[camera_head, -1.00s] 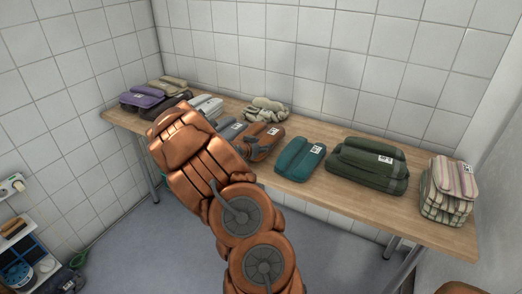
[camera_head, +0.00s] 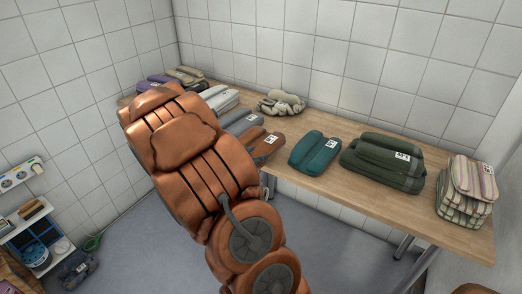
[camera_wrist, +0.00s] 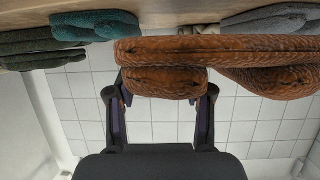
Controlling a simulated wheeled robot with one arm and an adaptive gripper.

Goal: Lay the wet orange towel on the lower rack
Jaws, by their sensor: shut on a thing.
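The orange towel (camera_head: 266,146), brown-orange and rolled with a white label, shows beside my arm in the head view, near the table's front edge. In the wrist view the orange towel (camera_wrist: 270,82) fills the upper middle and right, with ribbed fabric. My gripper (camera_wrist: 165,88) is shut on it, one finger at each side of its nearer fold. In the head view my arm hides most of the gripper and part of the towel. I cannot tell how far the towel is clear of the tabletop. I cannot make out a lower rack in either view.
The wooden table (camera_head: 360,197) bears a teal towel (camera_head: 315,155), a dark green stack (camera_head: 382,163), a striped stack (camera_head: 466,192), a crumpled cream cloth (camera_head: 281,103) and grey towels (camera_head: 241,122). Tiled walls close off the back. A small shelf unit (camera_head: 33,240) stands lower left.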

